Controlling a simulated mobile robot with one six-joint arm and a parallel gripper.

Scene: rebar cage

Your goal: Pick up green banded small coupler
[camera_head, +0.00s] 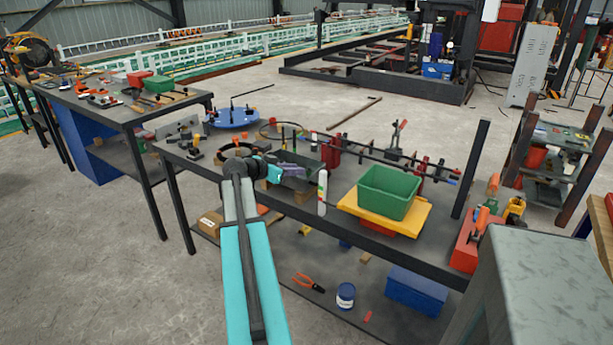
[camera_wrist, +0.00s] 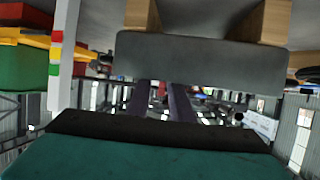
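I cannot pick out the green banded small coupler in either view. A dark grey tray (camera_head: 300,184) sits on the workbench, and my gripper (camera_head: 302,169) is just above or at its far edge in the head view. The wrist view is upside down; there the tray's grey wall (camera_wrist: 215,65) fills the upper middle. The two dark fingers of my gripper (camera_wrist: 164,100) stand apart, with a gap between them and nothing seen in it. The inside of the tray is mostly hidden by its wall and my arm.
A white tube (camera_head: 322,195) with coloured bands stands right of the tray. Beyond it are a green bin (camera_head: 388,192) and a yellow board (camera_head: 415,222). A long dark bar on stands runs along the bench's back. Wooden blocks (camera_wrist: 265,22) support the tray.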

